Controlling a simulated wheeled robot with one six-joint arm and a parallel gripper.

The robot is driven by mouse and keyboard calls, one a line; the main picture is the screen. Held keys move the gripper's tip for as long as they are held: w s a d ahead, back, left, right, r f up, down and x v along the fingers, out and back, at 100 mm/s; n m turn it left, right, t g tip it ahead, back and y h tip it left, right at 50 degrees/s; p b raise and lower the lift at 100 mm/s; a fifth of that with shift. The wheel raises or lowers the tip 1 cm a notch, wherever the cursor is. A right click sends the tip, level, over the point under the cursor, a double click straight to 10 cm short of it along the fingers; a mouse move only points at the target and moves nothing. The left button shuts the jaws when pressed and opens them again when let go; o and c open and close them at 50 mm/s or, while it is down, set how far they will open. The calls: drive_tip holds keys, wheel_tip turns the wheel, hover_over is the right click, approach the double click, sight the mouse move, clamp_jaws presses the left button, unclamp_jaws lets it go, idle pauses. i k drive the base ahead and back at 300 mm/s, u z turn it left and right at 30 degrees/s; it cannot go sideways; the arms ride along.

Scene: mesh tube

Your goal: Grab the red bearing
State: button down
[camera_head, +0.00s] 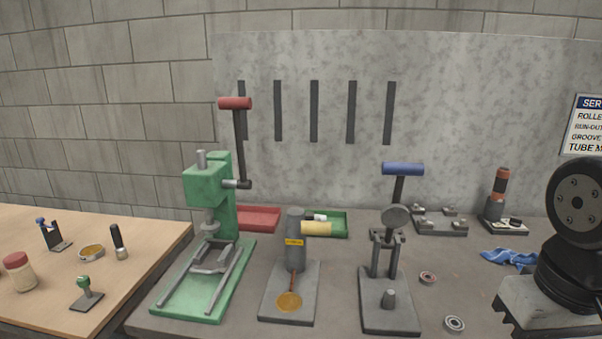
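The red bearing (428,278) is a small ring with a reddish face and a dark centre. It lies flat on the grey workbench, to the right of the press with the blue-handled lever. A second bearing (454,323), grey with a dark centre, lies nearer to me and slightly to the right of it. My gripper is not in view.
The blue-handled press (392,300) stands close left of the red bearing. A green press (212,190), a yellow-labelled tool (295,252), red (258,218) and green trays stand farther left. A blue cloth (509,258) lies to the right. Bare bench surrounds the bearings.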

sight(427, 278)
drive_tip(key=k, duration=0.5)
drive_tip(key=u, duration=1.7)
drive_tip(key=i, duration=1)
drive_tip(key=z, duration=2)
